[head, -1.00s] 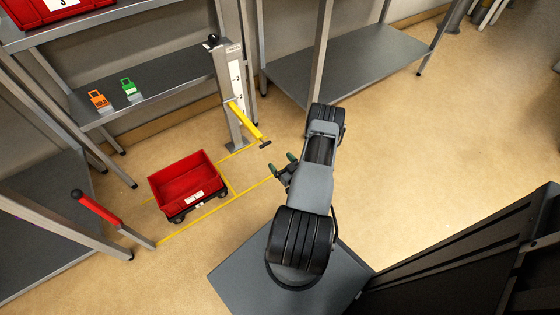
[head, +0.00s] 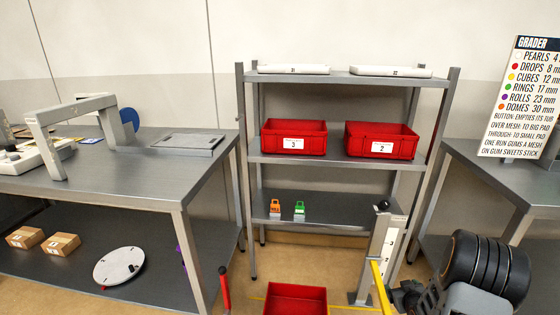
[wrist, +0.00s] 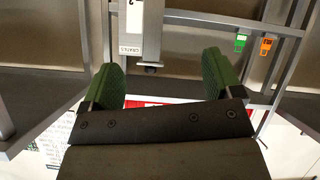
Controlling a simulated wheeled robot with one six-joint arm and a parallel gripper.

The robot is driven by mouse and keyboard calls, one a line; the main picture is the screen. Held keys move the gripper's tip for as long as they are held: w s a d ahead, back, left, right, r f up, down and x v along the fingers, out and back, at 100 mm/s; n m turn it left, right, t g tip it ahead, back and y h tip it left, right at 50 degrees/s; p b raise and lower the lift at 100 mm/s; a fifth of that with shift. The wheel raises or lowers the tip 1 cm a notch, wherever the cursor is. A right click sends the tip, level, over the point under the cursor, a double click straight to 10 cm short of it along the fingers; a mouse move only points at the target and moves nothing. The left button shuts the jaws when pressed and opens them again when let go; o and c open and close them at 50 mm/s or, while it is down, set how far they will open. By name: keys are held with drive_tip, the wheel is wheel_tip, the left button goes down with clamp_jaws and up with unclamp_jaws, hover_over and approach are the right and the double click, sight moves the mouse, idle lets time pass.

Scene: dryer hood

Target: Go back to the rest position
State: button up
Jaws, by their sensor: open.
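My gripper shows in the wrist view (wrist: 162,80) with its two green fingers spread apart and nothing between them. A grey post (wrist: 140,35) with a numbered white scale stands beyond the fingers. In the head view my arm is at the lower right, and its gripper end (head: 404,298) appears beside the yellow lever (head: 379,288) on that post; I cannot tell the gap between them. The fingers are hard to make out there.
A red crate (head: 296,298) is on the floor left of the post. A shelf rack (head: 330,161) with two red bins stands behind. Grey tables stand left (head: 130,180) and right (head: 500,185). A red-handled lever (head: 224,287) rises at the lower left.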

drive_tip(key=s+a+r+g+p, duration=0.15)
drive_tip(key=a+r+p, duration=0.3)
drive_tip(key=r, duration=0.85)
drive_tip(key=s+a+r+g+p, duration=0.15)
drive_tip(key=a+r+p, duration=0.35)
drive_tip(key=r, duration=0.7)
drive_tip(key=s+a+r+m+g+y+p, duration=0.1)
drive_tip(key=s+a+r+g+p, duration=0.4)
drive_tip(key=s+a+r, duration=1)
drive_tip(key=s+r+y+p, duration=0.1)
drive_tip(key=p, duration=0.1)
drive_tip(key=shift+s+r+p, duration=0.25)
drive_tip(key=shift+p, duration=0.05)
drive_tip(key=shift+c, duration=0.4)
